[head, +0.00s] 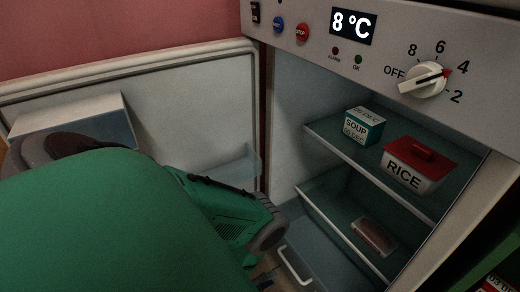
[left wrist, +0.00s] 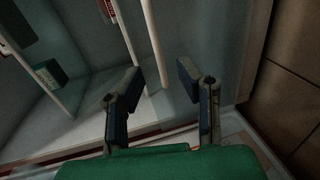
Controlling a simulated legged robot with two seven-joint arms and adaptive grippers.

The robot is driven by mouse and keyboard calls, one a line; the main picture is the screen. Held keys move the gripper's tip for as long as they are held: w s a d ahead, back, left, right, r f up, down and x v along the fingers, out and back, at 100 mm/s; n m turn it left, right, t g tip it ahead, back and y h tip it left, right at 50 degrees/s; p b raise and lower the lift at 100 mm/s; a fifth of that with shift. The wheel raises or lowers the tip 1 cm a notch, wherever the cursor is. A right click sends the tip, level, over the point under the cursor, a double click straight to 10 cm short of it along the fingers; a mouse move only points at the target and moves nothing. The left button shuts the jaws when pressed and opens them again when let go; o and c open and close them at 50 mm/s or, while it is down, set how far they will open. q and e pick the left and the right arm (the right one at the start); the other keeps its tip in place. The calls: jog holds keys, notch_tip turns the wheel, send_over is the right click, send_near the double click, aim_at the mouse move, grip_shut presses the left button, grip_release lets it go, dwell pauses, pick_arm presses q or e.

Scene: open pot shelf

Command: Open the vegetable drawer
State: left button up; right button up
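The vegetable drawer is the pale grey-blue box front (head: 325,262) low in the open fridge, with a white bar handle (head: 293,266) on it. My left arm reaches in from the left, and its wrist is beside the handle. In the head view the left fingers are mostly hidden below the wrist. I cannot tell from that view how near the fingers are to the handle. My right gripper is not in view.
The fridge door (head: 190,115) stands open at the left. A shelf holds a soup box (head: 365,127) and a red-lidded rice box (head: 414,168). Below, a reddish packet (head: 373,237) lies on a lower level. A control panel with a knob (head: 424,80) is above.

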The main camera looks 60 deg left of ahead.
pick_arm(q)
jog(key=v, duration=0.3)
jog(key=shift+s+a, duration=0.1)
jog(key=shift+s, duration=0.35)
dwell(0.6)
